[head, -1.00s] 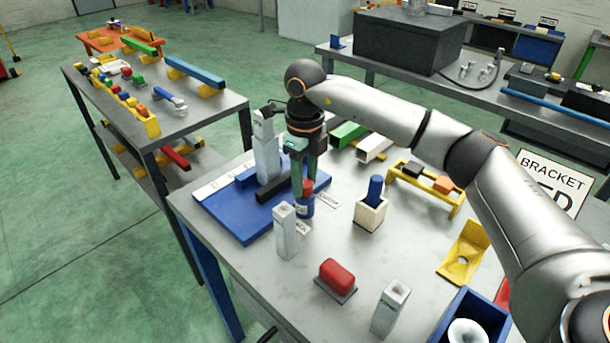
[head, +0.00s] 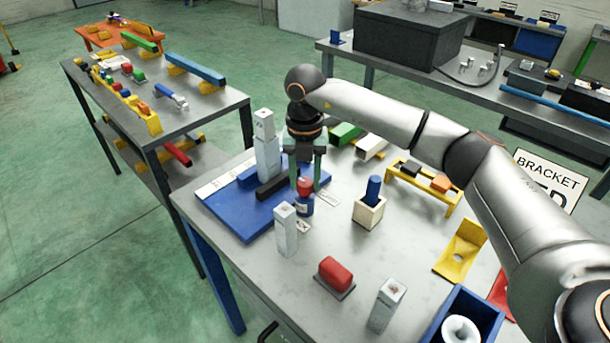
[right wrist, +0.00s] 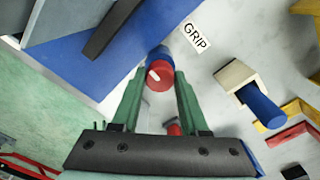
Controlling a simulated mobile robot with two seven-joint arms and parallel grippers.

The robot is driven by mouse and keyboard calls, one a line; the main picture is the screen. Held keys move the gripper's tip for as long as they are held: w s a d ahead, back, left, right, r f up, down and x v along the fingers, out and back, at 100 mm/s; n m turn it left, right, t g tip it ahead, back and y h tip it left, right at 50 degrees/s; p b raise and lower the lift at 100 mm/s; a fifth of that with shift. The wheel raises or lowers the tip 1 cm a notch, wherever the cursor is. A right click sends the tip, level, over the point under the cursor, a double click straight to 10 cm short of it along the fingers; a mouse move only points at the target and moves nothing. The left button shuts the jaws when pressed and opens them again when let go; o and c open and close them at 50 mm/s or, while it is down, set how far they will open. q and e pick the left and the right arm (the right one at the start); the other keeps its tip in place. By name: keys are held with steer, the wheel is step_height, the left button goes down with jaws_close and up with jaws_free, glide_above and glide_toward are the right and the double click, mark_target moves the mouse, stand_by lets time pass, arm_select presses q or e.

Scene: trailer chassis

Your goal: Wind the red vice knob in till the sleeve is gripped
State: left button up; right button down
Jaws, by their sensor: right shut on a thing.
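The blue vice base (head: 243,219) lies at the back left of the table. A tall pale grey square sleeve (head: 267,152) stands upright on it, beside a dark jaw bar (head: 279,185). I cannot tell whether the jaw touches the sleeve. The red vice knob (head: 305,184) is at the vice's near right, on a blue part; it shows in the right wrist view (right wrist: 160,74) with a white mark. My right gripper (head: 306,189) points down, shut on the knob, one finger on either side. My left gripper is out of view.
A grey upright piece (head: 285,230) stands close in front of the knob. A wooden block with a blue peg (head: 373,188), a red block (head: 335,272) and another grey piece (head: 387,305) stand to the right. A "GRIP" label (right wrist: 196,36) lies beside the knob.

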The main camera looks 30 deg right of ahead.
mark_target(305, 182)
steer(key=m+p, duration=0.1)
steer(key=m, duration=0.4)
steer(key=shift+r+m, duration=0.1)
steer(key=shift+m, duration=0.2)
steer(key=m+p, duration=0.1)
steer(key=m, duration=0.3)
steer(key=shift+m+p, duration=0.3)
steer(key=shift+p, duration=0.05)
steer(key=shift+c, duration=2.1)
jaws_free()
step_height(305, 182, up, 12)
steer(key=b, duration=0.1)
steer(key=shift+r, duration=0.2)
steer(key=shift+f, duration=0.1)
